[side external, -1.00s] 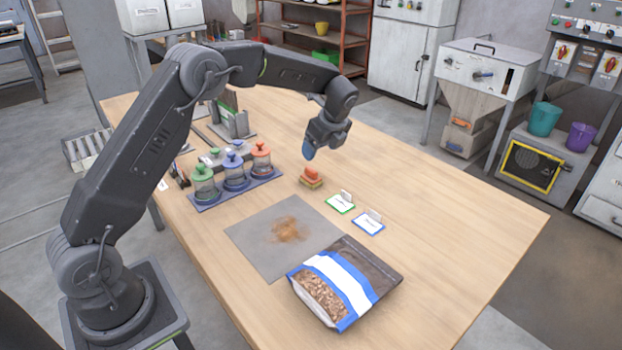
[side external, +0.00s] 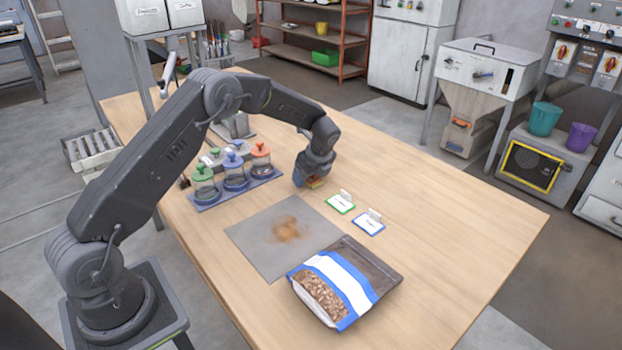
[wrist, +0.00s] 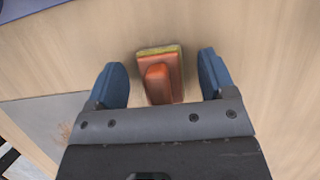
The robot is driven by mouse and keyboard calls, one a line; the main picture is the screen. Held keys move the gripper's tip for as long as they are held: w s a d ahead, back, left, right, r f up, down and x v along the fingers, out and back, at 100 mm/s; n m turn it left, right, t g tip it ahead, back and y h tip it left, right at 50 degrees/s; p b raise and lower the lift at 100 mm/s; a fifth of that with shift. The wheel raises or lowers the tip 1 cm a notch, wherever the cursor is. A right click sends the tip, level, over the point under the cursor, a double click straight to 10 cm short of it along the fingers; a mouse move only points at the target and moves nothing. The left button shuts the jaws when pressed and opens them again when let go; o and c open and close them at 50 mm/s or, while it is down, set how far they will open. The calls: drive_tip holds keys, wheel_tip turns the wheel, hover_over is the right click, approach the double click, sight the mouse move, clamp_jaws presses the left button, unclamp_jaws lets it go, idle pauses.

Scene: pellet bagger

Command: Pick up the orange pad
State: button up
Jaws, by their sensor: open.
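The orange pad (wrist: 160,82) lies on the wooden table in the wrist view, with a raised orange grip on top and a yellowish layer along its far edge. My gripper (wrist: 164,82) is open, with one blue finger on each side of the pad and a gap on both sides. In the side external view my gripper (side external: 306,182) is down close to the table at the pad and hides most of it; only a small part of the pad (side external: 316,184) shows.
A tray of jars with green, blue and red lids (side external: 234,178) stands just left of my gripper. Two small label cards (side external: 341,204) lie to the right. A grey mat (side external: 262,250) with brown powder and a pellet bag (side external: 345,283) lie nearer the camera. The table's right side is clear.

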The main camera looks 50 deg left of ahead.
drive_tip(key=c, duration=1)
wheel_tip(320, 180, up, 10)
drive_tip(key=shift+r, duration=0.1)
idle(0.4)
